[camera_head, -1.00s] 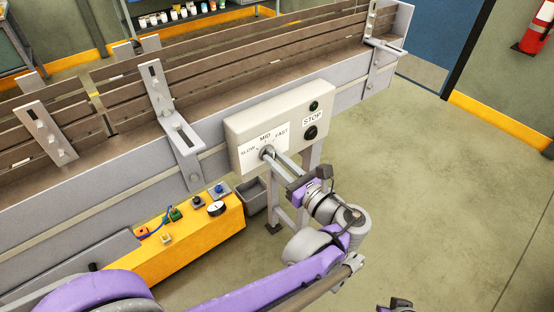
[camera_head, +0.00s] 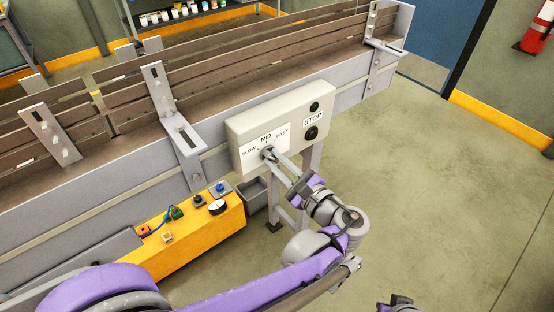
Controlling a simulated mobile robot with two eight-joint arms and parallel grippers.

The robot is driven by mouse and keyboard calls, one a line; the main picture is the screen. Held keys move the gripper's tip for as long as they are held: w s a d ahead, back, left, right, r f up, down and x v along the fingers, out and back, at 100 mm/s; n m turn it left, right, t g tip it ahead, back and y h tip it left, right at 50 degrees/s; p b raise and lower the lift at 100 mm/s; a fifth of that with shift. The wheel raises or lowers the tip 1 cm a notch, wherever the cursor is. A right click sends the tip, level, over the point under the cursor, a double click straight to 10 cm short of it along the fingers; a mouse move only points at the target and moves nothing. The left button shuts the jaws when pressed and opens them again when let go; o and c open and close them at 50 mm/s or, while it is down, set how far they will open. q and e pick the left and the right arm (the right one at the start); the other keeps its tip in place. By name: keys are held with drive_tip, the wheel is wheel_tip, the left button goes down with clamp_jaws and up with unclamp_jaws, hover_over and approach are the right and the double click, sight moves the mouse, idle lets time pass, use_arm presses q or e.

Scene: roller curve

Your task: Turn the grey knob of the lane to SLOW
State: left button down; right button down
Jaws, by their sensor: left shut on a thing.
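The grey control box (camera_head: 290,108) on the front of the conveyor carries a white dial plate marked SLOW at left, MID at top and FAST at right. The grey knob (camera_head: 268,153) sits at the middle of this plate, mostly covered by my fingertips, so its pointing direction cannot be read. My left gripper (camera_head: 271,157) is shut on the knob, its two long fingers reaching up from the lower right. Only a small piece of my right arm's end shows at the bottom edge; its fingers are out of sight.
A black button (camera_head: 310,132) by the STOP label and a smaller dark one above it sit right of the dial. A yellow box (camera_head: 195,237) with small knobs and a gauge stands below left, beside a grey bin (camera_head: 253,195). The floor at right is clear.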

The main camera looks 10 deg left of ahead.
use_arm(q)
drive_tip(key=shift+n, duration=0.7)
drive_tip(key=c, duration=0.8)
unclamp_jaws()
drive_tip(key=v, duration=1)
drive_tip(key=shift+s+d, duration=0.3)
